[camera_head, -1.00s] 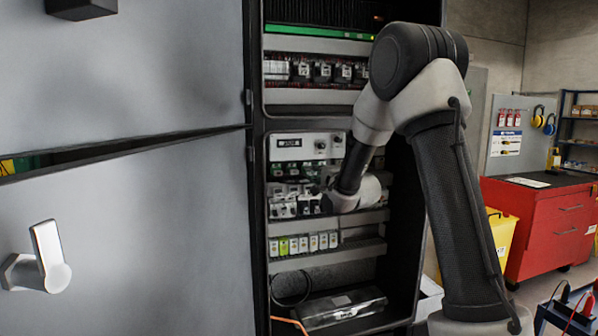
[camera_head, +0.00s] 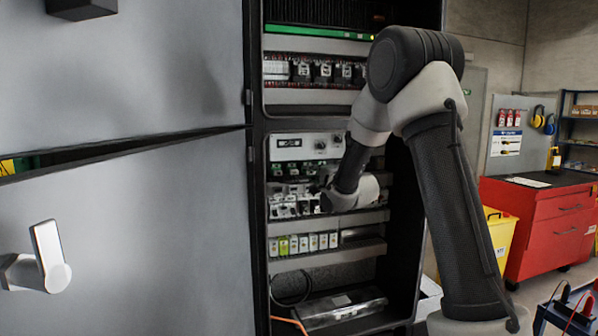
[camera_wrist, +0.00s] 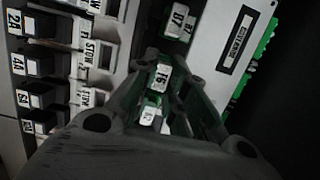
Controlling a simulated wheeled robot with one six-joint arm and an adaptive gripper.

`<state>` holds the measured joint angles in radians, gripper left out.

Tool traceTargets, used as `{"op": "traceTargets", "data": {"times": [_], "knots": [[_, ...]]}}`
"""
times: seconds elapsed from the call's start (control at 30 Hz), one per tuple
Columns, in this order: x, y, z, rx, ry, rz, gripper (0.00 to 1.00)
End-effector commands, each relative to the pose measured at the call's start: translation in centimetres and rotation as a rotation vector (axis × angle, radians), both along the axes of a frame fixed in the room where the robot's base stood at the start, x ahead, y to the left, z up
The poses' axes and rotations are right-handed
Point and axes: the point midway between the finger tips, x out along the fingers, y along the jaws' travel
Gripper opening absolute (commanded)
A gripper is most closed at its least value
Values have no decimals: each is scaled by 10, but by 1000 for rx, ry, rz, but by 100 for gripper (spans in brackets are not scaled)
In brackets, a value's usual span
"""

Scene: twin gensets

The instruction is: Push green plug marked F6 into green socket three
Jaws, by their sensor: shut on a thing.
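In the wrist view the green plug marked F6 (camera_wrist: 162,78), with a white label, sits between the fingers of my gripper (camera_wrist: 160,92), which is shut on it. A second white label (camera_wrist: 150,115) shows just below it, partly hidden by the fingers. In the head view my gripper (camera_head: 325,188) is inside the open cabinet at the middle rows of devices, mostly hidden by my wrist. I cannot pick out green socket three in either view, nor tell whether the plug touches a socket.
In the wrist view, dark plugs with white labels (camera_wrist: 40,65) and "STOW" labels (camera_wrist: 92,50) stand at left. Another labelled plug (camera_wrist: 180,20) is close above F6. A white panel with green connectors (camera_wrist: 245,65) is at right. In the head view, the cabinet door (camera_head: 120,90) bounds the left.

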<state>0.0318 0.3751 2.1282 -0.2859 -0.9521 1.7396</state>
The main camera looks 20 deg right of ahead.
Motion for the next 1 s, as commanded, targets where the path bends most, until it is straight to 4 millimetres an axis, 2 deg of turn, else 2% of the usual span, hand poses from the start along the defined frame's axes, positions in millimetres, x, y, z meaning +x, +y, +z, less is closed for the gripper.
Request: {"op": "traceTargets", "data": {"times": [1.0], "knots": [[8,0,0,0,0,0,0]]}}
